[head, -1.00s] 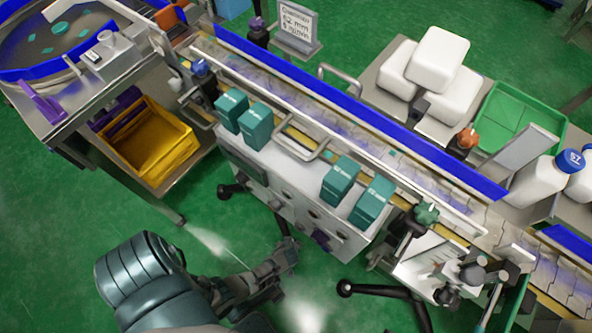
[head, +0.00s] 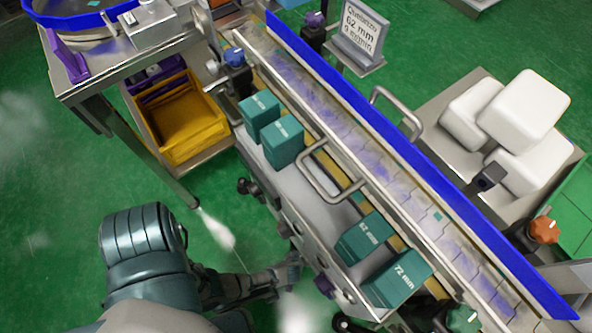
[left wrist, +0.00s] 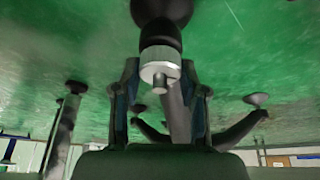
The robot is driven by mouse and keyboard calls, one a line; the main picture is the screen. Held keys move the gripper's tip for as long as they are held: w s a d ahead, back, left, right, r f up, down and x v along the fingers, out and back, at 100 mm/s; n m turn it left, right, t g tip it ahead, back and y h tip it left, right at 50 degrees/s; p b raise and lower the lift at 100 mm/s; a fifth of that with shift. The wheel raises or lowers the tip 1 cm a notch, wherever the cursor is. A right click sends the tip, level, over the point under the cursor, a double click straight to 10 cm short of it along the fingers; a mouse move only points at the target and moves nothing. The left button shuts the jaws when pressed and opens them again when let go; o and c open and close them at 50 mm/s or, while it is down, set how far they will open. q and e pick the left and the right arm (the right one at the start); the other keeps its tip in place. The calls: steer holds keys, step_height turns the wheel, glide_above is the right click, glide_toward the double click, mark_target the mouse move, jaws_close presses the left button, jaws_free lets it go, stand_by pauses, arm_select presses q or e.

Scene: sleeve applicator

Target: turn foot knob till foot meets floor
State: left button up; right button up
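In the left wrist view, which looks upside down with the floor at the top, a silver knurled foot knob (left wrist: 160,62) sits against a black rounded foot (left wrist: 162,14). A short pin end shows at the knob's centre. I cannot tell whether this foot touches the green floor (left wrist: 60,45). My left gripper (left wrist: 160,82) is open, one finger on each side of the knob; contact is not clear. In the head view my left gripper (head: 288,270) is low beside the machine's near side, and the foot knob is hidden. My right gripper is not in view.
The conveyor machine (head: 310,215) carries several teal cartons (head: 283,142). A yellow bin (head: 185,122) stands on a shelf to the left, by a table leg (head: 140,150). Other dark feet (left wrist: 258,99) show in the wrist view. Green floor (head: 60,250) is clear at lower left.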

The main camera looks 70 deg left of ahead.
arm_select(q)
steer(key=shift+s+d, duration=0.15)
steer(key=shift+d, duration=0.25)
steer(key=shift+c, duration=0.4)
steer(key=shift+a+r+m+t+p, duration=0.2)
steer(key=shift+m+t+p, duration=0.15)
steer(key=shift+m, duration=0.45)
steer(key=shift+s+d+f+m+h, duration=0.15)
steer(key=shift+m+h, duration=0.25)
steer(key=shift+m, duration=0.4)
steer(key=o, duration=1.1)
steer(key=shift+o, duration=0.2)
steer(key=shift+r, duration=0.3)
steer(key=v, duration=1.1)
steer(key=shift+s, duration=0.15)
